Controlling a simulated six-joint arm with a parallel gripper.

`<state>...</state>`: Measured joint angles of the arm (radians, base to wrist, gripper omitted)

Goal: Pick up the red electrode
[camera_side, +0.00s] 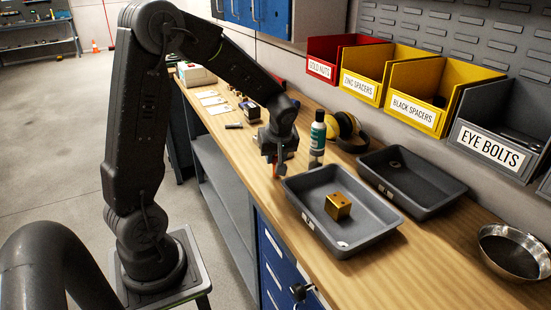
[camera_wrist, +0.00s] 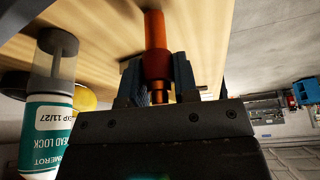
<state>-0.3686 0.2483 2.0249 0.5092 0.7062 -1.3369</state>
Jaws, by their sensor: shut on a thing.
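The red electrode (camera_wrist: 156,50) is an orange-red rod with a coppery lower end, upright between my fingers in the wrist view. It also shows in the side view as a small orange-red piece (camera_side: 275,170) below the fingers. My gripper (camera_wrist: 158,82) is shut on it, one dark finger on each side. In the side view my gripper (camera_side: 277,158) is over the front edge of the wooden bench, left of the grey tray. I cannot tell whether the electrode touches the bench.
A thread-lock bottle (camera_side: 317,135) stands close right of my gripper; it also shows in the wrist view (camera_wrist: 45,120). A grey tray (camera_side: 370,240) holds a brass block (camera_side: 338,206). A second grey tray (camera_side: 430,200) is behind.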

